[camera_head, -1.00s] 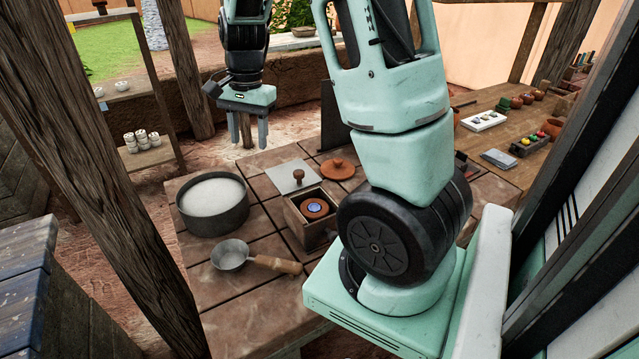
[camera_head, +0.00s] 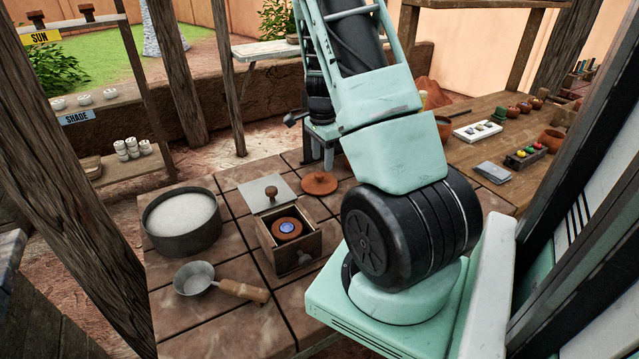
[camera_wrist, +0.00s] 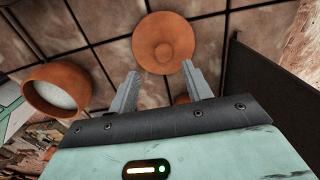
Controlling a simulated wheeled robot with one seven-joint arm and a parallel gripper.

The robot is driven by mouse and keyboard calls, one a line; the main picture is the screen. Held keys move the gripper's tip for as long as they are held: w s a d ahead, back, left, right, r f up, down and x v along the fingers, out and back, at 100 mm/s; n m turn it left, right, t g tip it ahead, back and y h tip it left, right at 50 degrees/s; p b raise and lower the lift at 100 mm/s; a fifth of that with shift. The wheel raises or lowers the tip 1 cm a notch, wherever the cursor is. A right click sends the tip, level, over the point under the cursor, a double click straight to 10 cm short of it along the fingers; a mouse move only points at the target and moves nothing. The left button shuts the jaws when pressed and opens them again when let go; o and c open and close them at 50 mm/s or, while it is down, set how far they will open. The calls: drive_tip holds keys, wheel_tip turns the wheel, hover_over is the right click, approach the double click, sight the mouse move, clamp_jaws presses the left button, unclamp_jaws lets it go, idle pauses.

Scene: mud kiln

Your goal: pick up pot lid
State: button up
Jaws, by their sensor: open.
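The pot lid is a flat round terracotta disc with a small raised centre (camera_head: 319,183), lying on the tiled table (camera_head: 230,310). In the wrist view the lid (camera_wrist: 163,43) lies just beyond the fingertips, roughly centred between them. My gripper (camera_head: 320,158) points down behind the lid in the head view, partly hidden by my arm. In the wrist view my gripper (camera_wrist: 162,78) is open, with nothing held between its fingers. A terracotta pot with pale contents (camera_wrist: 57,90) stands left of the lid in the wrist view.
A wooden box (camera_head: 290,248) with a round brown piece inside stands near the lid, with a knobbed grey plate (camera_head: 255,194) behind it. A grey pan (camera_head: 183,238) and ladle (camera_head: 194,278) are at left. A dark upright panel (camera_wrist: 270,55) rises right in the wrist view.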

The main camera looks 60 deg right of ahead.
sight(319, 174)
drive_tip(key=shift+w+f+p, duration=0.2)
drive_tip(key=shift+f, duration=1.35)
drive_tip(key=shift+w+f+p, duration=0.15)
drive_tip(key=shift+w+f, duration=0.05)
drive_tip(key=shift+f, duration=1.3)
drive_tip(key=shift+c, duration=0.3)
drive_tip(key=c, duration=0.9)
